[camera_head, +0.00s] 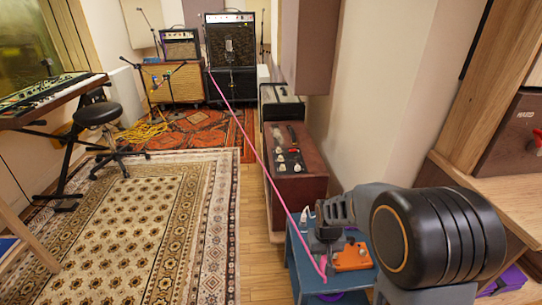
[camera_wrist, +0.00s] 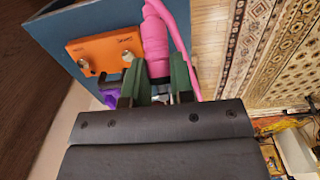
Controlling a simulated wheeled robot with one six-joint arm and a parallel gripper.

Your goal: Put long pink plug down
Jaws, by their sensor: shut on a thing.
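The long pink plug (camera_wrist: 155,40) is between the two green fingertips of my gripper (camera_wrist: 158,78) in the wrist view, with its dark lower end at the fingers. My gripper (camera_head: 324,243) is shut on it. In the head view the pink plug (camera_head: 322,267) shows small below the gripper, over the blue table (camera_head: 300,268). An orange pedal (camera_head: 352,257) lies on this table, just right of the gripper; it also shows in the wrist view (camera_wrist: 104,48), left of the plug. I cannot tell whether the plug touches the table.
The pink cable (camera_head: 258,150) stretches back toward the amplifier (camera_head: 230,42). A brown cabinet (camera_head: 300,188) with small items stands behind the blue table. A wooden shelf (camera_head: 500,192) is at the right. The patterned rug (camera_head: 135,235) at the left is mostly clear.

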